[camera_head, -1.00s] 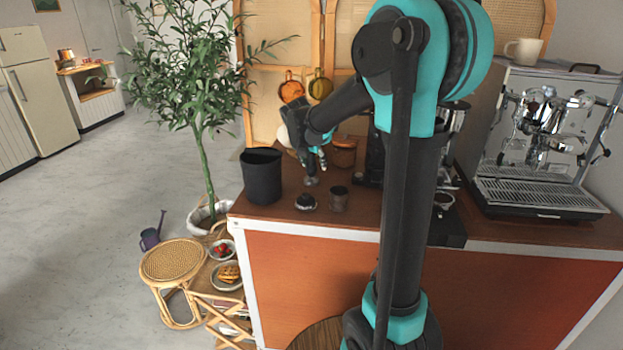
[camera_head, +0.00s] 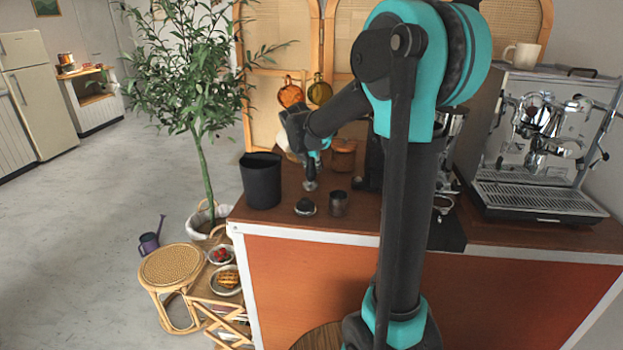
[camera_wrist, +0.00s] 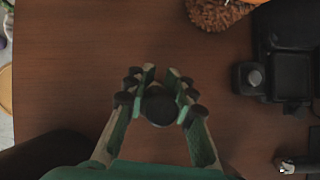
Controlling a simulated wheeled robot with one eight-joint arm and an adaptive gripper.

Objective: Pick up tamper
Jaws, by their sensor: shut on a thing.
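The tamper has a silver base (camera_head: 310,185) and stands upright at or just above the brown counter (camera_head: 283,214); I cannot tell whether it touches. Its dark round top (camera_wrist: 160,107) sits between the fingers in the wrist view. My gripper (camera_head: 313,162) comes down over it from above and is shut on it. The gripper's green and black fingers (camera_wrist: 157,90) also show in the wrist view, on both sides of the top. The fingers hide part of the tamper's handle.
A black bin (camera_head: 262,181) stands left of the tamper. An espresso machine (camera_head: 545,150) is at right. The counter in the wrist view (camera_wrist: 75,70) is clear on the left.

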